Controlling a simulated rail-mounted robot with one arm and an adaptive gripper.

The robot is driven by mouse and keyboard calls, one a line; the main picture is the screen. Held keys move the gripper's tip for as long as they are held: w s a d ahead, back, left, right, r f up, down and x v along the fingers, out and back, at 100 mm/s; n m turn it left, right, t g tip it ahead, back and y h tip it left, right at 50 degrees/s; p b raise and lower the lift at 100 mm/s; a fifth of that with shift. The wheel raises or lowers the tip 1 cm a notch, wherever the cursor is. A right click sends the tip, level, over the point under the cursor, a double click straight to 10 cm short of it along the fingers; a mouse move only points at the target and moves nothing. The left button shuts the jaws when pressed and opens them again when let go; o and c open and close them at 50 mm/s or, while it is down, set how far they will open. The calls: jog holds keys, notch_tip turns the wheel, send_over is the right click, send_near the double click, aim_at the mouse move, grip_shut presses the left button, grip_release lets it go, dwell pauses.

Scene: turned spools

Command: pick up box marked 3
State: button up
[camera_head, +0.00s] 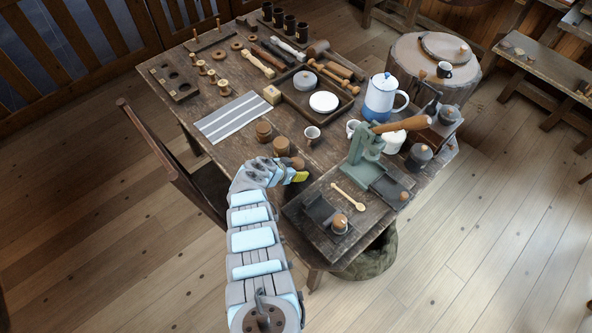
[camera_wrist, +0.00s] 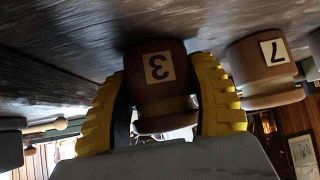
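The box marked 3 (camera_wrist: 157,72) is a round brown wooden box with a white label. In the wrist view, which looks upside down, it sits between the two yellow fingers of my gripper (camera_wrist: 160,95). The fingers lie close along both its sides, and I cannot tell whether they press on it. In the head view my gripper (camera_head: 293,172) is low at the table's near edge, and a bit of brown box (camera_head: 297,162) shows just beyond it, mostly hidden.
The box marked 7 (camera_wrist: 267,68) stands close beside it; in the head view that is likely the brown box (camera_head: 281,146) at left. Another round box (camera_head: 263,131) stands farther left.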

aim_at(296, 164)
jog(key=shift+c, duration=0.4)
jog(key=shift+r, duration=0.1)
notch_tip(296, 164, up, 4)
jog(key=p, duration=0.3)
jog(key=shift+s, duration=0.15)
jog(key=shift+s+a+r+p, duration=0.1)
jog(key=shift+s+r+p, duration=0.15)
jog(key=shift+s+p, duration=0.45)
jog(key=shift+r+p, duration=0.4)
jog(key=shift+p, duration=0.05)
jog(key=s+a+r, duration=0.1)
jog(key=s+r, duration=0.6)
jog(key=s, duration=0.5)
jog(key=shift+s+r, duration=0.15)
jog(key=shift+r, duration=0.1)
